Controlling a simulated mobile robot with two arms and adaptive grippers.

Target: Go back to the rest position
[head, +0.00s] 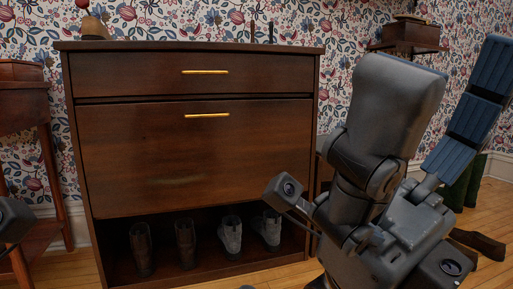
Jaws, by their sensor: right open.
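My right gripper (438,205) is at the right of the head view, in front of the right side of a dark wooden cabinet (190,150). It is open, and I see nothing held in it. Blue ribbed pads show at its upper right. Its grey arm covers part of the wall and the cabinet's right edge, and its lower part runs out of the bottom of the picture. Of my left arm only a small dark part shows at the left edge; its jaws are out of view.
The cabinet has two brass handles and an open bottom with a brown pair (185,245) and a grey pair (231,235) of footwear. A wooden table (22,100) stands at left. A wall shelf (410,35) hangs upper right. A dark green object (467,187) stands at right.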

